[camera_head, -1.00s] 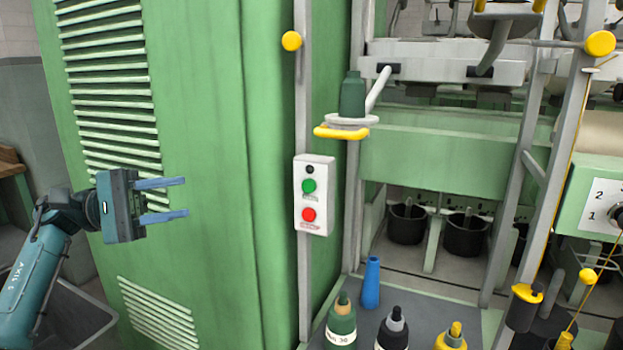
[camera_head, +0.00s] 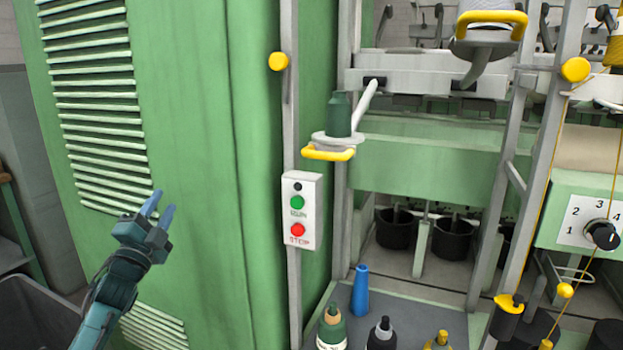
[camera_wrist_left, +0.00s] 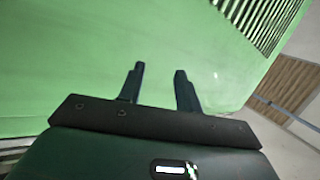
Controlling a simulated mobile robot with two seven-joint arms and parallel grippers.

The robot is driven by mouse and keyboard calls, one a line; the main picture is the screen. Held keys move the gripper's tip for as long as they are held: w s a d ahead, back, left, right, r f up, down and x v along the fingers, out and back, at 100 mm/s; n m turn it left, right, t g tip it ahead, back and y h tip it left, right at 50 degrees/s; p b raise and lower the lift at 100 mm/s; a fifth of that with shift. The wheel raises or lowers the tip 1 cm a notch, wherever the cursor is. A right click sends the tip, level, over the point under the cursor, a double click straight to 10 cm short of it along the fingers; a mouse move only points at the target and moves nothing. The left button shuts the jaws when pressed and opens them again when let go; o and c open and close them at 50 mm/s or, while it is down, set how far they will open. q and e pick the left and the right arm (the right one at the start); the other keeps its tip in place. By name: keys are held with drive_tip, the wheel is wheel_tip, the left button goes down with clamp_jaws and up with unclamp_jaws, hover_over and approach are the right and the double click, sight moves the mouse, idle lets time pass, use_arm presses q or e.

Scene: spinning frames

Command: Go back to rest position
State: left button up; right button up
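My left gripper (camera_head: 158,207) is in the lower left of the head view, in front of the green cabinet's louvred side. Its two blue fingers point up and are apart, with nothing between them. The left wrist view also shows the two dark fingers (camera_wrist_left: 158,84) apart and empty against the green panel. No contact with the panel can be made out. My right gripper is not in the head view.
The green cabinet (camera_head: 205,150) fills the left. A run/stop button box (camera_head: 301,211) hangs on a grey post. Bottles and a blue cone (camera_head: 360,290) stand on a grey surface at the bottom. A knob panel (camera_head: 593,221) is at the right. A dark bin (camera_head: 35,315) is at lower left.

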use_arm(q)
drive_tip(key=w+a+f+n+g+y, duration=0.2)
drive_tip(key=a+f+n+g+y, duration=0.3)
drive_tip(key=f+n, duration=0.65)
drive_tip(key=s+d+f+n+g+h, duration=0.2)
drive_tip(key=s+d+f, duration=0.6)
drive_tip(key=f, duration=0.2)
drive_tip(key=s+d+f+g+h, duration=0.1)
drive_tip(key=s+d+f, duration=0.3)
drive_tip(key=s, duration=0.6)
drive_tip(key=s+d+f+g+h, duration=0.1)
drive_tip(key=s+d+f, duration=0.4)
drive_tip(key=s, duration=0.6)
drive_tip(key=s+d+f+g+h, duration=0.1)
drive_tip(key=s+d+f+g, duration=0.2)
drive_tip(key=s, duration=0.8)
wheel_tip(320, 180, down, 2)
drive_tip(key=shift+d+f+h, duration=0.1)
drive_tip(key=shift+d+h, duration=0.2)
drive_tip(key=shift+d, duration=0.75)
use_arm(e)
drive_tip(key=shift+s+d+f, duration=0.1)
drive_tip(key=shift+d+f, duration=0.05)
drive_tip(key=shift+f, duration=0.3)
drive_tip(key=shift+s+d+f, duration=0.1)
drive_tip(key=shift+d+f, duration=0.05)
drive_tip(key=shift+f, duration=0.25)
